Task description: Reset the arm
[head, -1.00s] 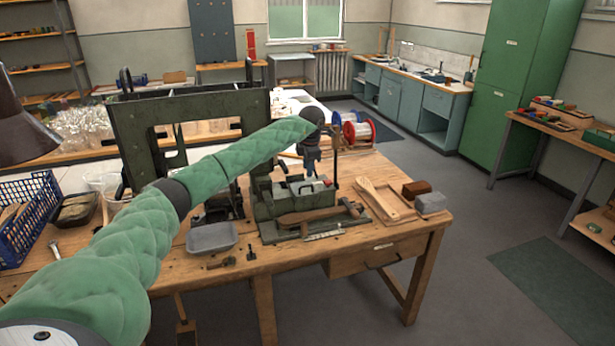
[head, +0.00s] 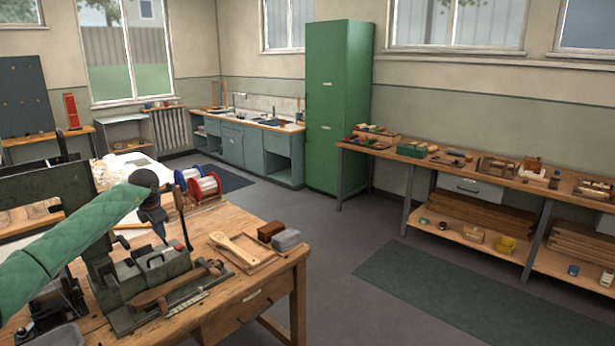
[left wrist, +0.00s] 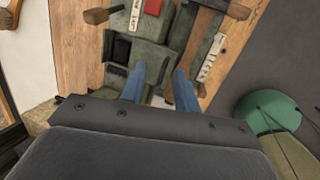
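My left arm in its green sleeve reaches over the workbench (head: 225,305) from the left. Its gripper (head: 161,232) hangs downward above the grey-green bench fixture (head: 150,272). In the left wrist view the two blue fingers of the gripper (left wrist: 160,88) stand apart with nothing between them. Below them is the fixture (left wrist: 152,54), with a red block on it. I cannot tell from these views how far the fingertips are above the fixture. My right gripper is not in view.
A paddle-shaped wooden piece (head: 233,247) lies in a shallow tray, beside a brown block (head: 270,231) and a grey block (head: 286,240). Wire spools (head: 205,187) stand behind. A green cabinet (head: 338,105) and a side bench (head: 470,173) are farther off. The floor between is clear.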

